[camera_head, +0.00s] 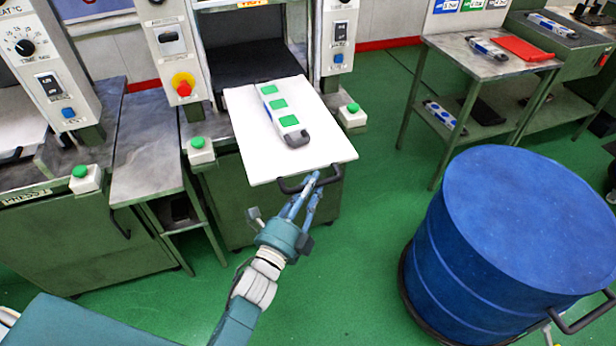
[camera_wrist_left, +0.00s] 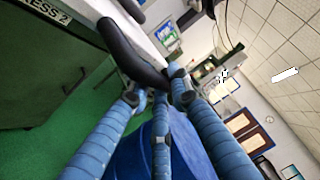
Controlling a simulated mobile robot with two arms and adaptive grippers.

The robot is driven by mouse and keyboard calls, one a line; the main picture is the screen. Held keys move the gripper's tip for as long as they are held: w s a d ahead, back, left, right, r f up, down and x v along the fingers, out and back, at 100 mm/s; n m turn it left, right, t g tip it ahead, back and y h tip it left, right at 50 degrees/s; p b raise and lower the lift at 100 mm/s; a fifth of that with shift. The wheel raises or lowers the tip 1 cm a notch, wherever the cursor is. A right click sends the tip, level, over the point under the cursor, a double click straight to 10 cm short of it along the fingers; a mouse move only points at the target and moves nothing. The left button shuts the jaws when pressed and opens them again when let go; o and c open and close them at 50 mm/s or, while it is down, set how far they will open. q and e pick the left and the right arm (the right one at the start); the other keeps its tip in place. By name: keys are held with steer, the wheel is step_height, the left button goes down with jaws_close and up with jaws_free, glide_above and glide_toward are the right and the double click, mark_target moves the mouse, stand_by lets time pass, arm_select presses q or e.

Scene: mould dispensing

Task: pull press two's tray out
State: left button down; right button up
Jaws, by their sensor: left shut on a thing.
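The white tray (camera_head: 254,125) of the middle press sticks out of the press opening toward me. A white mould with green patches (camera_head: 281,113) lies on it. The black tray handle (camera_head: 291,187) is at the tray's front edge. My left gripper (camera_head: 313,180) is shut on this handle. In the left wrist view, the blue fingers (camera_wrist_left: 160,88) close around the black handle (camera_wrist_left: 130,55), and a "PRESS 2" label (camera_wrist_left: 40,12) shows on the green press body. My right gripper is not in view.
A large blue drum (camera_head: 515,225) stands at the right front. A side table (camera_head: 485,62) with moulds and a red item stands behind it. Another press (camera_head: 85,235) is at the left. Green floor (camera_head: 350,270) is clear between my left arm and the drum.

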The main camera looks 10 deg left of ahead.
arm_select(q)
steer(key=shift+s+d, duration=0.15)
steer(key=c, duration=1.8)
jaws_free()
steer(key=shift+c, duration=0.2)
steer(key=v, duration=1.2)
steer(key=shift+f, duration=0.15)
